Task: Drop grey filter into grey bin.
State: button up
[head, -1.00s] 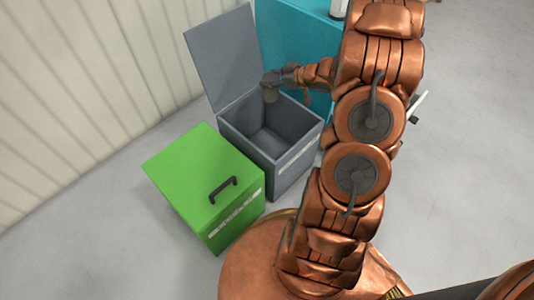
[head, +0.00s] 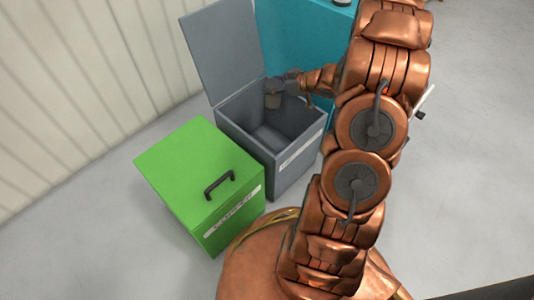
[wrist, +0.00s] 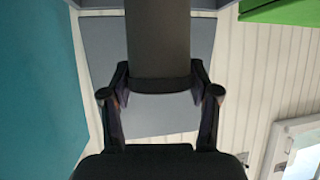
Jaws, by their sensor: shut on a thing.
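The grey bin (head: 301,165) stands with its lid (head: 224,50) raised against the wall side and its inside looking empty. My gripper (head: 281,84) is over the bin's opening near the lid. It is shut on the grey filter (head: 273,97), which hangs at the mouth of the bin. In the wrist view the filter (wrist: 158,45) shows as a dark grey block between the two fingers of my gripper (wrist: 158,88). The raised lid (wrist: 102,50) shows behind it.
A green bin (head: 190,165) with a closed lid and black handle (head: 219,184) stands directly left of the grey bin. A teal cabinet (head: 300,45) stands behind the grey bin. A ribbed wall (head: 70,90) runs along the left. The floor at right is clear.

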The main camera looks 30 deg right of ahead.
jog(key=shift+f, duration=0.25)
jog(key=o, duration=1.3)
jog(key=shift+o, duration=0.2)
jog(key=v, duration=1.2)
